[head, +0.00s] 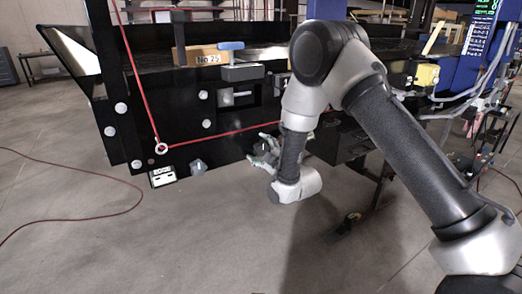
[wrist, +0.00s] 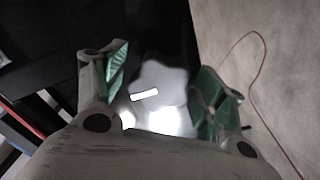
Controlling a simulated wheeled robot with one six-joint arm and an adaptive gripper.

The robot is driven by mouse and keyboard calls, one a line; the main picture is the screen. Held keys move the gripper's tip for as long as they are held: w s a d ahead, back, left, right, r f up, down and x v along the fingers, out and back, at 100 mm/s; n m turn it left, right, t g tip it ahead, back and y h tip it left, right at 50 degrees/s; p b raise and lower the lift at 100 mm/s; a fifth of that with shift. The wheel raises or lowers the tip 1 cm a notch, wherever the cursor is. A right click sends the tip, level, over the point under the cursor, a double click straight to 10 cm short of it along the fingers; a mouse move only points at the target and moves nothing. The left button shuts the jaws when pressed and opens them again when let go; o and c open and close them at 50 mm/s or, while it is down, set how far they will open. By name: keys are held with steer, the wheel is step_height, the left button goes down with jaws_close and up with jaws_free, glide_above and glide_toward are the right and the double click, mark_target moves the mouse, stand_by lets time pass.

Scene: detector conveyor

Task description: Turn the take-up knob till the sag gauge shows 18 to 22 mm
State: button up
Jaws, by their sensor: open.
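The take-up knob is a grey lobed knob (wrist: 165,75) with a white mark on its face, in the middle of the wrist view. My gripper (wrist: 161,84) is open, with one green-padded finger on each side of the knob. Gaps show between the pads and the knob, so I see no clear grip. In the head view my gripper (head: 264,148) is at the lower part of the black conveyor frame, and it mostly hides the knob there. I cannot pick out a readable sag gauge; a small slotted plate (head: 239,95) on the frame shows no legible figures.
A red cord (head: 220,132) runs along the frame through a ring (head: 161,148). A small white labelled box (head: 162,177) and a grey fitting (head: 198,167) sit at the lower edge. A blue-topped part (head: 231,46) stands above. The floor in front is mostly clear.

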steer(key=c, duration=1)
steer(key=shift+c, duration=0.2)
steer(key=shift+m, duration=0.3)
